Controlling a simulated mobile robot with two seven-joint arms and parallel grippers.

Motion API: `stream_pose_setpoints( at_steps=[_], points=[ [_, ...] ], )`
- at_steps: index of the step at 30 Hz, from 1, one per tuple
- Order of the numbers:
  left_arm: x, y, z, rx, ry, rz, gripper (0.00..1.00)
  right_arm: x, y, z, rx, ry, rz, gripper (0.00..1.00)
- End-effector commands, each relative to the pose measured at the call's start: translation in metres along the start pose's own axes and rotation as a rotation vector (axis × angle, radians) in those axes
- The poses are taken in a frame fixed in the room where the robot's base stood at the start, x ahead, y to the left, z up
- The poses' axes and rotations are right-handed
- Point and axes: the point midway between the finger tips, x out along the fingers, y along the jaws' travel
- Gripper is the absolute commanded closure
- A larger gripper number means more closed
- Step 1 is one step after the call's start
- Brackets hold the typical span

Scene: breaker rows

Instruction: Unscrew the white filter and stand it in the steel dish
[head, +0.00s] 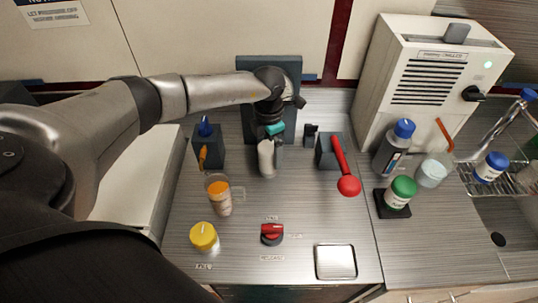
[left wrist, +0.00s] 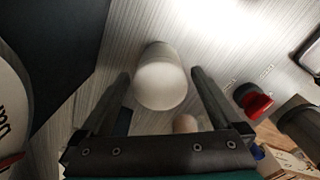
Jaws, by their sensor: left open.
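The white filter (head: 266,159) is a pale cylinder in front of the dark upright panel (head: 291,70) at the back of the counter. In the left wrist view the filter (left wrist: 161,80) shows its round end between my two fingers, with a gap on each side. My left gripper (head: 273,152) is open around or just beside it; contact is not visible. It also shows in the left wrist view (left wrist: 160,74). The gripper partly hides the filter's top and its mount. The steel dish (head: 336,262) lies empty at the front right. My right gripper is out of view.
A red-handled lever (head: 345,170) stands right of the filter. A red knob (head: 271,233), a yellow-lidded jar (head: 203,236) and an orange-filled cup (head: 219,197) are in front. A blue-capped bottle (head: 392,149) and green-lidded jar (head: 400,193) stand right. Counter around the dish is clear.

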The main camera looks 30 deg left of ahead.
Motion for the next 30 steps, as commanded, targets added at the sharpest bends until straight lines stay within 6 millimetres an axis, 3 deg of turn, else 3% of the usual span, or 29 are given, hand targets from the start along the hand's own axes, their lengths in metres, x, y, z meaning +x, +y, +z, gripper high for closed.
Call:
stream_pose_setpoints(
  at_steps=[5,30],
  points=[
    [0.001,0.001,0.000,0.066,-0.001,0.001,0.01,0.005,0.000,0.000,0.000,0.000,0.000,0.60],
    [0.002,0.001,0.000,1.066,0.000,0.001,0.01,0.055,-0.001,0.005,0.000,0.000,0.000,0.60]
  ],
)
